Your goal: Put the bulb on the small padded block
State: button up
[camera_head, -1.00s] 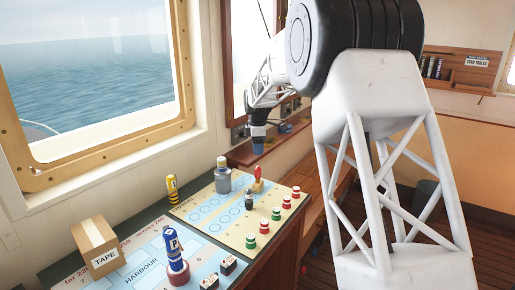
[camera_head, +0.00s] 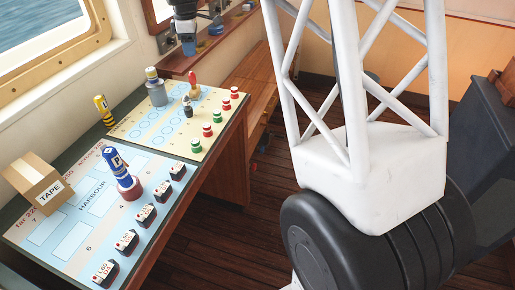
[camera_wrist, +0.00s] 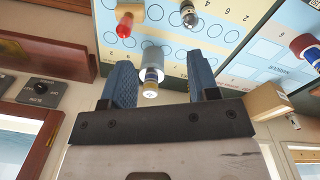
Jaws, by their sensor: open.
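A small dark piece with a greyish top (camera_head: 187,107) stands on the far chart; it may be the bulb, but it is too small to be sure. It also seems to show in the wrist view (camera_wrist: 188,14). I cannot pick out the small padded block with certainty. A red-topped piece with a tan base (camera_head: 193,82) stands just behind the dark piece. My gripper (camera_head: 188,42) is beyond the table's far end, above the chart's level. Its blue fingers (camera_wrist: 163,82) are apart, with nothing held.
A grey bottle (camera_head: 156,90) and a yellow-black striped tube (camera_head: 103,110) stand along the window side. A TAPE box (camera_head: 35,180), a blue bottle (camera_head: 115,164) on a red base and several black blocks (camera_head: 126,240) occupy the near chart. Red and green pieces line the far chart's right edge.

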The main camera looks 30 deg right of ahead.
jog(key=s+r+m+t, duration=0.1)
jog(key=s+r+m, duration=0.25)
jog(key=s, duration=0.95)
jog(key=s+r+m, duration=0.2)
jog(key=s+m, duration=0.2)
jog(key=s, duration=0.8)
jog(key=s+f+m, duration=0.3)
jog(key=s, duration=1)
jog(key=s+f+m+t, duration=0.1)
jog(key=s+f+m, duration=0.3)
jog(key=s, duration=0.9)
jog(key=shift+a+f, duration=0.2)
